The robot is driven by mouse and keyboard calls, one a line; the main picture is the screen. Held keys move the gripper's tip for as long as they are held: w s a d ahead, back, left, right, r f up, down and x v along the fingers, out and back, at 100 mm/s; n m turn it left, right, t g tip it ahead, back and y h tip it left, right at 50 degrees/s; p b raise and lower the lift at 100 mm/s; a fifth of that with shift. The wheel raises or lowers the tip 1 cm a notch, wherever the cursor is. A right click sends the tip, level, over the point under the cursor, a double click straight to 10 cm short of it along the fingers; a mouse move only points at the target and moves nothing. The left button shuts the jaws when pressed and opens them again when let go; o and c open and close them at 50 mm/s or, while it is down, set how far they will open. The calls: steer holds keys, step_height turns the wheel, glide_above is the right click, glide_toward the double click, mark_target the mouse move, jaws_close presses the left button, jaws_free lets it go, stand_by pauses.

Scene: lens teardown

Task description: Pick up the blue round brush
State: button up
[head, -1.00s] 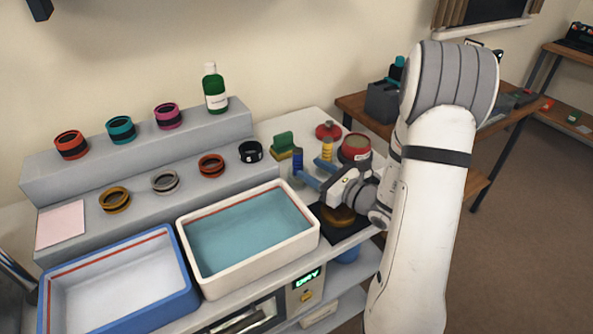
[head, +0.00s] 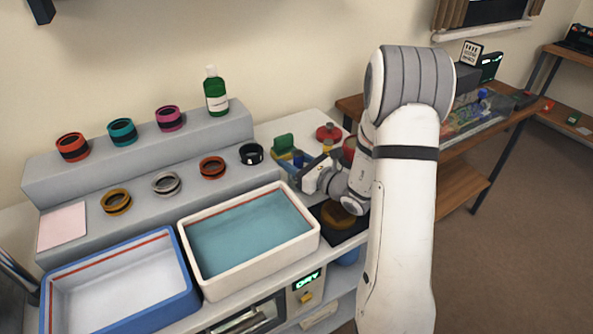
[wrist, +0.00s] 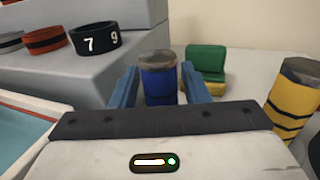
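The blue round brush (wrist: 158,82), a blue cylinder with a grey top, stands upright on the white worktop. In the wrist view it is straight ahead, between the two blue fingers of my gripper (wrist: 160,86). The fingers are spread to either side of it, and its lower part is hidden by the gripper body. I cannot tell how deep it sits between the fingertips. In the head view a small part of the brush (head: 298,158) shows beside the gripper (head: 291,167), which is low over the worktop.
A yellow banded cylinder (wrist: 293,98) stands close on the right, and a green and yellow block (wrist: 205,65) lies behind. The black ring marked 7 and 9 (wrist: 95,38) is on the grey step at left. The water-filled tray (head: 186,232) is in front.

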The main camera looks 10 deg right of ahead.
steer(key=c, duration=0.8)
steer(key=shift+c, duration=0.2)
